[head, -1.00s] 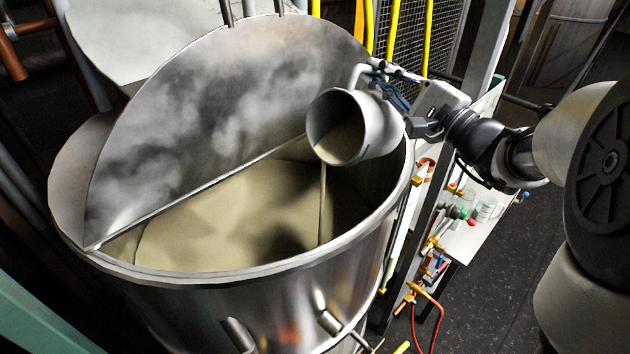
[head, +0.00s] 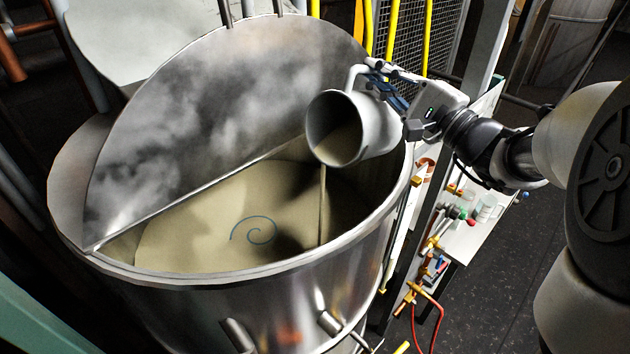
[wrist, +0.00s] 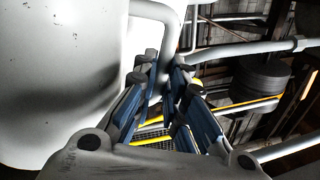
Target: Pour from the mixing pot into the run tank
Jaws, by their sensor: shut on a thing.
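The run tank (head: 190,272) is a large round steel vessel with its hinged half lid (head: 230,90) raised. Beige liquid (head: 190,225) fills part of it, with a blue spiral streak (head: 262,232) on the surface. The mixing pot (head: 375,128) is a grey-white cylinder tipped to the left over the tank's right side. A thin beige stream (head: 323,205) falls from its lip into the tank, and beige liquid shows inside its mouth. My gripper (head: 378,80) is shut on the pot's handle. In the wrist view the fingers (wrist: 160,95) close around the handle beside the pot wall (wrist: 60,80).
A cart or bench (head: 475,235) with fittings and small valves stands right of the tank. Yellow pipes (head: 392,40) and a mesh panel (head: 445,40) rise behind. A red hose (head: 437,330) hangs at the lower right. Dark floor (head: 520,265) is clear at right.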

